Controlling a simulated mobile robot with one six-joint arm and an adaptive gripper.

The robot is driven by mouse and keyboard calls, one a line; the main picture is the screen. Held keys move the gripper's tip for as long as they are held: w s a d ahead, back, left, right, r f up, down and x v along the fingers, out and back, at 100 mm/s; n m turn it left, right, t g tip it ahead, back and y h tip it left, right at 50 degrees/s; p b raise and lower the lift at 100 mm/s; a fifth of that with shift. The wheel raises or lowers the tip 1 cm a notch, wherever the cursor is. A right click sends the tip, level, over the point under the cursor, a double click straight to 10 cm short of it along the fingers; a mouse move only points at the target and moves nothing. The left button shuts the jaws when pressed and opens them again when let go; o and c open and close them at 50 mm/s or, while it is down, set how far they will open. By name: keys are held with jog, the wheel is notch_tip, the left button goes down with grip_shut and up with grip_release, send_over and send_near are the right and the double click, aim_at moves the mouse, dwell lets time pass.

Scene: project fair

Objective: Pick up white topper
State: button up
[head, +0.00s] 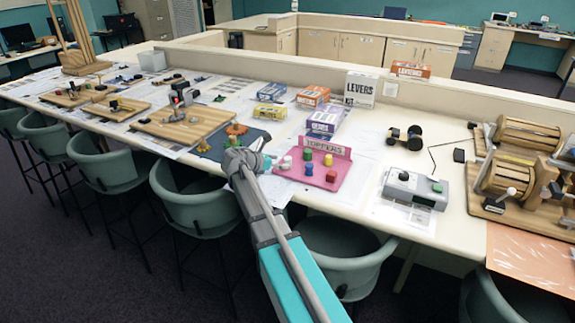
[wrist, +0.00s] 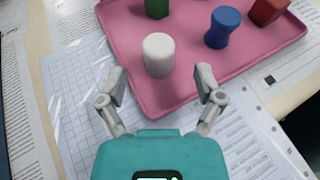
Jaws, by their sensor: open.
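The white topper (wrist: 158,54) is a small rounded cylinder standing upright near the edge of a pink tray (wrist: 185,85). In the head view the white topper (head: 287,161) is on the left part of the pink tray (head: 290,173), which has a sign at its back. My gripper (wrist: 161,82) is open and empty. Its two fingers are spread on either side of the line to the white topper, and the topper lies just beyond the fingertips. In the head view my gripper (head: 266,160) is at the tray's left side; its fingers are hard to make out.
A blue topper (wrist: 222,27), a green topper (wrist: 157,8) and a red topper (wrist: 268,10) stand on the same tray. A yellow one (head: 328,160) shows in the head view. A grey device (head: 413,188) is to the right. Chairs (head: 340,252) line the near edge.

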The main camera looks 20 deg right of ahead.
aim_at(287, 158)
jog(key=shift+b+x, duration=0.65)
jog(key=shift+x, duration=1.3)
jog(key=shift+w+f, duration=0.1)
jog(key=c, duration=1)
jog(key=shift+r, duration=0.2)
notch_tip(287, 158, up, 2)
jog(key=shift+p, duration=1.2)
jog(key=s+d+r+p, duration=0.2)
jog(key=s+r+p, duration=0.8)
jog(key=s, duration=0.3)
jog(key=shift+s+d+r+p, duration=0.25)
jog(key=shift+s+r+p, duration=0.05)
jog(key=shift+s+p, duration=0.1)
